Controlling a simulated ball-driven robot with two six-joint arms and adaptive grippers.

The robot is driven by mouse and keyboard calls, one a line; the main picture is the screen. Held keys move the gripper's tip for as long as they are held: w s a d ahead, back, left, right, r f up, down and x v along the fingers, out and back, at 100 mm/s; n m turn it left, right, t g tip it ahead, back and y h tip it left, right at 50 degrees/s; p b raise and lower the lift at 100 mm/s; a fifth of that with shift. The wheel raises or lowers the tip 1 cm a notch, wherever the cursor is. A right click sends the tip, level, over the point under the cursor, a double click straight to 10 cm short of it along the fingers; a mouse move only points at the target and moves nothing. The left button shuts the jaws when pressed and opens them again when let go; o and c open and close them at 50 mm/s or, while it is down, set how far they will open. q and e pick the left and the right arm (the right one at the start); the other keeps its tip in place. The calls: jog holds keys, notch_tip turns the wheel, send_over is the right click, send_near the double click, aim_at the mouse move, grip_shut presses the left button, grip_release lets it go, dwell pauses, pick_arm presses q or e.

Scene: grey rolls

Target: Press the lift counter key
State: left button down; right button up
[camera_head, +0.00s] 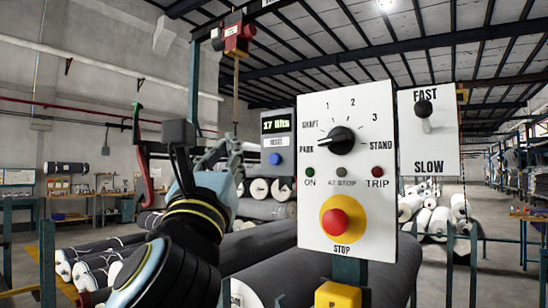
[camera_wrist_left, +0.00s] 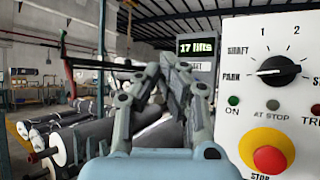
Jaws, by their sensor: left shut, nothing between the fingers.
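The lift counter (camera_head: 278,128) is a small grey box left of the white control panel, with a green display reading 17 lifts. Its round blue key (camera_head: 275,159) sits low on its face, under a small label. My left gripper (camera_head: 228,145) is shut and empty, to the left of the blue key and apart from it in the head view. In the left wrist view the shut fingers (camera_wrist_left: 167,60) stand in front of the lower part of the counter (camera_wrist_left: 198,47) and hide the blue key. My right gripper is not in view.
The white panel (camera_head: 349,185) beside the counter carries a black rotary knob (camera_head: 342,141), lamps and a red stop button (camera_head: 340,222). A FAST/SLOW lever plate (camera_head: 429,150) stands to its right. Large grey rolls (camera_head: 270,262) lie behind and below.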

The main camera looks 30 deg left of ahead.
aim_at(275, 159)
pick_arm(q)
jog(key=shift+w, duration=0.1)
jog(key=w+b, duration=0.2)
jog(key=w, duration=0.6)
jog(key=shift+w+d, duration=0.3)
jog(key=shift+d, duration=0.05)
dwell(1.2)
jog(key=shift+w, duration=0.4)
jog(key=shift+w+d, duration=0.1)
jog(key=shift+w, duration=0.4)
dwell(0.6)
jog(key=shift+s, duration=0.95)
